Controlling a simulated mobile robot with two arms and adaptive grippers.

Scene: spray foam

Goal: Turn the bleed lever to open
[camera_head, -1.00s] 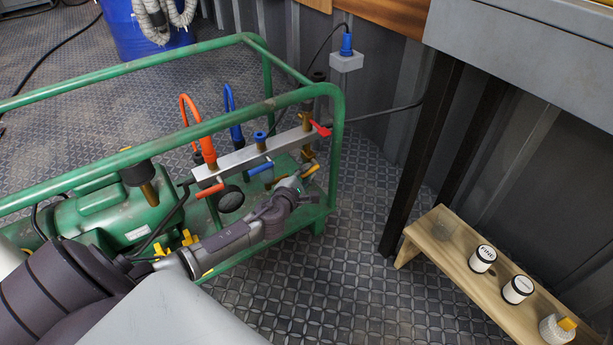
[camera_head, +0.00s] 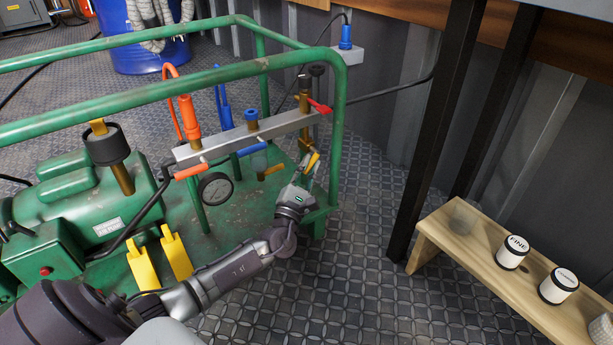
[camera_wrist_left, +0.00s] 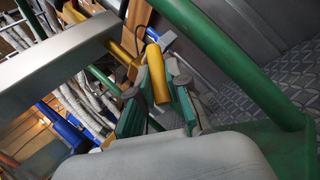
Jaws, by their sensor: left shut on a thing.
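A yellow lever (camera_head: 313,160) sits low at the right end of the grey manifold bar (camera_head: 250,138), below a brass fitting (camera_head: 305,90). My left gripper (camera_head: 311,163) is shut on this yellow lever. In the left wrist view the yellow lever (camera_wrist_left: 157,75) stands between the two green-padded fingers. The fingers partly hide the lever's base. No label on the lever can be read. A red lever (camera_head: 320,106) sits above it on the bar's end. My right gripper is out of view.
The green frame rail (camera_head: 340,130) stands close to the right of my left gripper. A wooden shelf (camera_head: 440,238) with jars stands at right.

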